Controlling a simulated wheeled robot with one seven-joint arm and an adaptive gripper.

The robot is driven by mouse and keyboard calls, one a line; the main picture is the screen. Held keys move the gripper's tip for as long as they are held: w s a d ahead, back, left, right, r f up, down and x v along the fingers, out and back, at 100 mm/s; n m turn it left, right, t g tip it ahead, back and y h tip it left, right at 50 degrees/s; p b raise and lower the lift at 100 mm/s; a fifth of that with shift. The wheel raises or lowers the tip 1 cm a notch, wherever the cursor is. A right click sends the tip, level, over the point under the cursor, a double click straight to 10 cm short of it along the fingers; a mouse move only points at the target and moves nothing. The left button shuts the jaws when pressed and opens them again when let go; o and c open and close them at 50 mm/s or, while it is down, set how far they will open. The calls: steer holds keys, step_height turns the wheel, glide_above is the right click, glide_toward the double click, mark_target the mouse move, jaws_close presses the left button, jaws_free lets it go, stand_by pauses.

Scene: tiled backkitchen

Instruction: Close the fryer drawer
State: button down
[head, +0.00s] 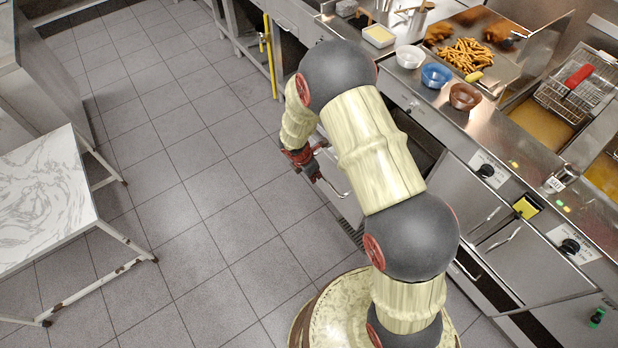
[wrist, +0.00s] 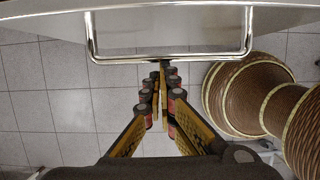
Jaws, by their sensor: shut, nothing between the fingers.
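The fryer drawer stands out from the counter. Its pale front (head: 345,203) shows beside my arm in the head view, with most of the drawer hidden behind my arm. In the wrist view the drawer front (wrist: 50,18) crosses the top, and its silver bar handle (wrist: 168,56) spans the middle. My gripper (head: 318,166) is at the drawer front on the aisle side. In the wrist view my gripper (wrist: 163,76) has its fingertips together and empty, close to the middle of the handle bar. I cannot tell whether they touch it.
The counter holds a fries tray (head: 465,55), several bowls and a fryer basket (head: 580,85). A yellow upright bar (head: 270,55) stands along the counter front. A marble-topped table (head: 45,195) is at the left. The tiled aisle (head: 170,150) between is clear.

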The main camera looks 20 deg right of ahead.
steer(key=w+d+p, duration=0.4)
steer(key=d, duration=0.8)
steer(key=w+d+p, duration=0.3)
steer(key=d, duration=0.9)
steer(key=w+d+p, duration=0.4)
steer(key=d, duration=0.8)
steer(key=shift+w+p, duration=0.35)
